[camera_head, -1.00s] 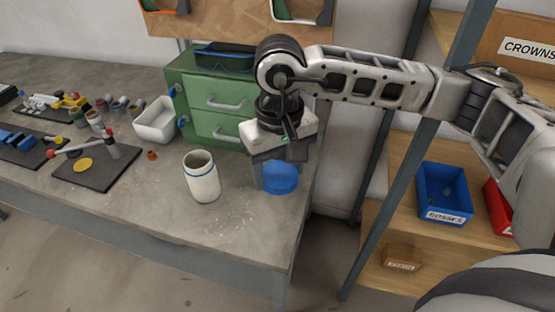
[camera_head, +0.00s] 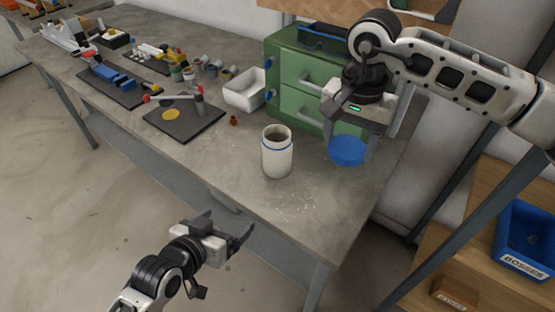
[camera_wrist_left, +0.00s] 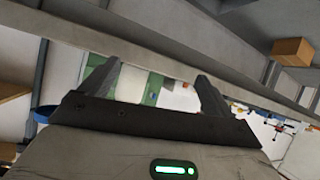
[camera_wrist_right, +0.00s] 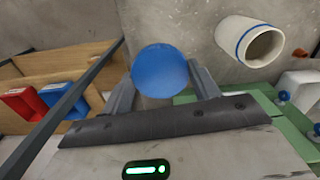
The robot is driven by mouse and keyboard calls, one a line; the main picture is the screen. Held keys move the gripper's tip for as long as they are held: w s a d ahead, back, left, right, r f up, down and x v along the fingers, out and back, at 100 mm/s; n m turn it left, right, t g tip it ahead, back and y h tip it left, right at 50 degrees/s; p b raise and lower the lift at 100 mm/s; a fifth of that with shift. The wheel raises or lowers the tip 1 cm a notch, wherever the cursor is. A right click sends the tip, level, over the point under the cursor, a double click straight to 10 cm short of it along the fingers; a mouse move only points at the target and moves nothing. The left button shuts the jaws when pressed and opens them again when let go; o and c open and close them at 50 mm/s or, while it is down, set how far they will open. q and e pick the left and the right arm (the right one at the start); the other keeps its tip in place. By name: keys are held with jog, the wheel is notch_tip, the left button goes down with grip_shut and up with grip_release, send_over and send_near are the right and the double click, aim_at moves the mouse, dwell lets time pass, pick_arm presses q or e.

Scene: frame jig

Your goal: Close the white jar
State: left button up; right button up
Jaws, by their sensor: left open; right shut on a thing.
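The white jar (camera_head: 277,153) stands upright and open-topped on the workbench, with a blue ring below its rim. It also shows in the right wrist view (camera_wrist_right: 250,40). My right gripper (camera_head: 352,140) is shut on the round blue lid (camera_head: 347,151), to the right of the jar and apart from it. In the right wrist view the lid (camera_wrist_right: 160,70) sits between the fingertips. My left gripper (camera_head: 232,228) is open and empty in front of the bench's front edge, below and left of the jar. Its fingers (camera_wrist_left: 155,95) are spread in the left wrist view.
A green drawer cabinet (camera_head: 300,72) stands behind the jar, with a white bin (camera_head: 245,92) beside it. A dark board (camera_head: 184,125) with a yellow disc lies to the left. Shelves with a blue bin (camera_head: 530,235) stand right of the bench. Bench around the jar is clear.

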aim_at(276, 149)
pick_arm(q)
jog(key=w+d+r, duration=0.1)
jog(key=w+r, duration=0.1)
jog(key=w+d+r+m+h+b, duration=0.1)
jog(key=w+r, duration=0.1)
jog(key=w, duration=0.1)
jog(key=w+d+r+m+h, duration=0.1)
jog(key=w+r, duration=0.1)
jog(key=r, duration=0.1)
jog(key=shift+w+d+r, duration=0.1)
jog(key=shift+w, duration=0.1)
jog(key=w+d+r+m+h+b, duration=0.1)
jog(key=w+r, duration=0.1)
jog(key=r, duration=0.3)
jog(key=w+d+r+m+g+h, duration=0.1)
jog(key=d+r+m, duration=0.1)
jog(key=r, duration=0.2)
jog(key=shift+w+r+m+g+b, duration=0.3)
jog(key=shift+w+r+b, duration=0.1)
pick_arm(e)
jog(key=w+a+r+m, duration=0.3)
jog(key=w+a+m, duration=0.6)
jog(key=a+m, duration=0.4)
jog(key=shift+w, duration=0.35)
jog(key=shift+d, duration=0.1)
